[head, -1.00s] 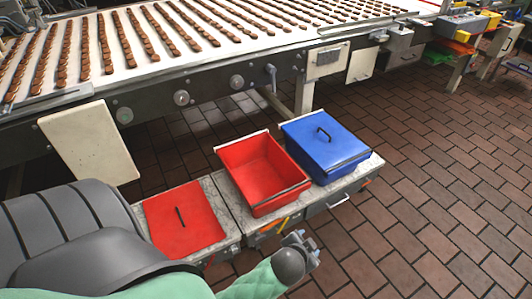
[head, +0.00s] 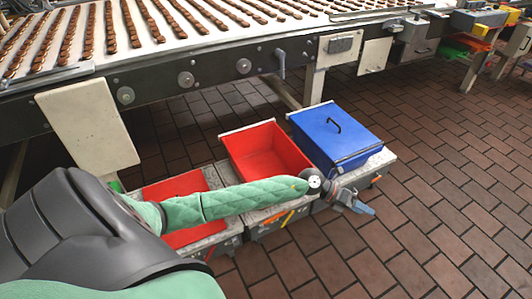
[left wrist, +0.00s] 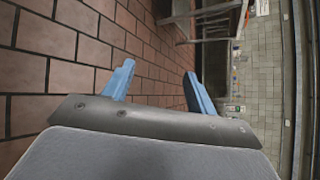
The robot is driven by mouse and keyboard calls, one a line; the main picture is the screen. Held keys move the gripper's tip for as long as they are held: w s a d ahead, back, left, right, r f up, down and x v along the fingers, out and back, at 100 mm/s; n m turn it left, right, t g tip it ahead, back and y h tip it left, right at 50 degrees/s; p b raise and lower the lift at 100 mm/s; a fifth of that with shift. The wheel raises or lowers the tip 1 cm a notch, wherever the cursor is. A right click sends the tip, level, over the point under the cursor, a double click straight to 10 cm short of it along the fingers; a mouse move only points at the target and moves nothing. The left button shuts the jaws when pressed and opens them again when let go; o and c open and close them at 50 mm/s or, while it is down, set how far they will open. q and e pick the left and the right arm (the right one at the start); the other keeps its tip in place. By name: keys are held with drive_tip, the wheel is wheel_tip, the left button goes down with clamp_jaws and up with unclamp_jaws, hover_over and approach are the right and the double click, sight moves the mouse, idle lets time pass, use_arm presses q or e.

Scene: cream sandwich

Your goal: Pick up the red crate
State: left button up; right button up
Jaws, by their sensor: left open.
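The red crate (head: 262,150) is open and looks empty. It stands on a low grey bench, between a flat red lid (head: 176,187) on its left and a blue lidded crate (head: 334,135) on its right. My left arm in its green sleeve crosses in front of the red crate and hides its near side. My left gripper (head: 366,209) is past the bench's front right, over the brick floor, apart from the crates. In the left wrist view its two blue fingers (left wrist: 158,88) are spread with nothing between them. My right gripper is not in view.
The low bench (head: 235,231) holds the crates and lid. Behind it runs a conveyor (head: 200,30) with rows of brown biscuits, and a cream panel (head: 88,125) hangs at its front. The brick floor (head: 440,200) on the right is clear.

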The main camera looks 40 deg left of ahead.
use_arm(q)
drive_tip(key=w+a+f+m+g+y+b, duration=0.1)
drive_tip(key=a+y, duration=0.3)
drive_tip(key=a, duration=0.6)
drive_tip(key=w+a+f+m+g+y+b, duration=0.1)
drive_tip(key=a+f+y, duration=0.3)
drive_tip(key=a, duration=0.6)
drive_tip(key=w+a+f+g+y+b, duration=0.1)
drive_tip(key=w+a+f+g+y, duration=0.1)
drive_tip(key=a, duration=0.9)
drive_tip(key=shift+w+f+m+g+y, duration=0.2)
drive_tip(key=shift+f+m+g+y, duration=0.25)
drive_tip(key=shift+f+y, duration=0.55)
drive_tip(key=shift+s+a+f, duration=0.1)
drive_tip(key=shift+f, duration=1.65)
drive_tip(key=shift+a+f, duration=0.1)
drive_tip(key=shift+f, duration=1.65)
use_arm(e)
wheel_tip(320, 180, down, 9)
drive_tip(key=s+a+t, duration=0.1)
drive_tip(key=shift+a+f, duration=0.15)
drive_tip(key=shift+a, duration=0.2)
use_arm(q)
drive_tip(key=shift+c, duration=0.3)
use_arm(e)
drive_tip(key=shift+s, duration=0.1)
use_arm(q)
clamp_jaws()
drive_tip(key=shift+r, duration=0.1)
